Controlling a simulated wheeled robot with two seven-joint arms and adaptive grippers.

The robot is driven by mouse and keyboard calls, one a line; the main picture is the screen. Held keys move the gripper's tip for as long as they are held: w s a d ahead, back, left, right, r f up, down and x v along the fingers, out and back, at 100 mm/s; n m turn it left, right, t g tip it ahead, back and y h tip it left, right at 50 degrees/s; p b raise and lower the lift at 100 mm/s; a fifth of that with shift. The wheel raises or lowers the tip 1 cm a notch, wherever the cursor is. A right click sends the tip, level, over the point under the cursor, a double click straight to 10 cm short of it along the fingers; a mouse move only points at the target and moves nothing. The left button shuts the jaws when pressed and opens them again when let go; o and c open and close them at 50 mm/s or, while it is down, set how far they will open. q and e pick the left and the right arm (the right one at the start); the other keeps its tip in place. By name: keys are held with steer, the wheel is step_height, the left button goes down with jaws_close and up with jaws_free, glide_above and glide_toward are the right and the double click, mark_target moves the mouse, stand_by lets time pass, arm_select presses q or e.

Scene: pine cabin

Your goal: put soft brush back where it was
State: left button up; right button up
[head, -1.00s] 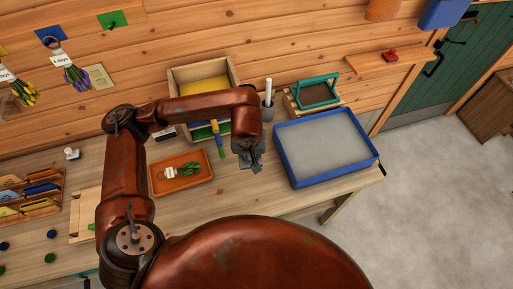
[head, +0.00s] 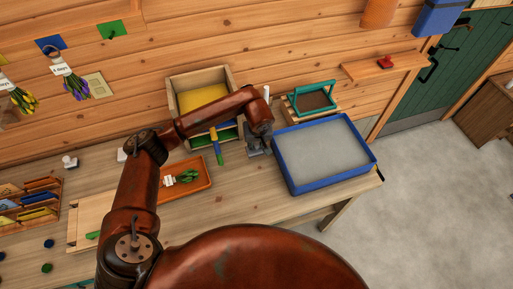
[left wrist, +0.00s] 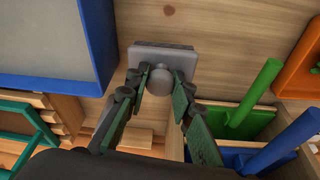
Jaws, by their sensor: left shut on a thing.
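My left gripper (head: 258,146) is over the workbench, between the orange tray and the blue-rimmed tray. In the left wrist view, its fingers (left wrist: 160,88) are shut around the round knob of a grey rectangular block (left wrist: 162,52). The block also shows small below the gripper in the head view (head: 254,152). I cannot tell whether this block is the soft brush, or whether it touches the bench. A white upright stick (head: 266,91) stands behind my arm, its lower part hidden. My right gripper is not in view.
The blue-rimmed tray (head: 279,165) is close on the right. The orange tray (head: 207,187) holds a tagged green bunch on the left. A wooden box (head: 232,80) and green-handled frame (head: 333,87) stand near the wall. Bare bench (head: 250,190) lies in front.

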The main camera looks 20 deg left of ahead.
mark_target(257, 147)
arm_select(q)
steer(key=shift+x, duration=2.05)
steer(key=shift+s+d+f, duration=0.1)
steer(key=shift+f, duration=0.05)
steer(key=o, duration=1)
steer(key=shift+r, duration=0.4)
steer(key=v, duration=1.1)
steer(key=shift+s+d+r, duration=0.1)
steer(key=shift+s+r, duration=0.05)
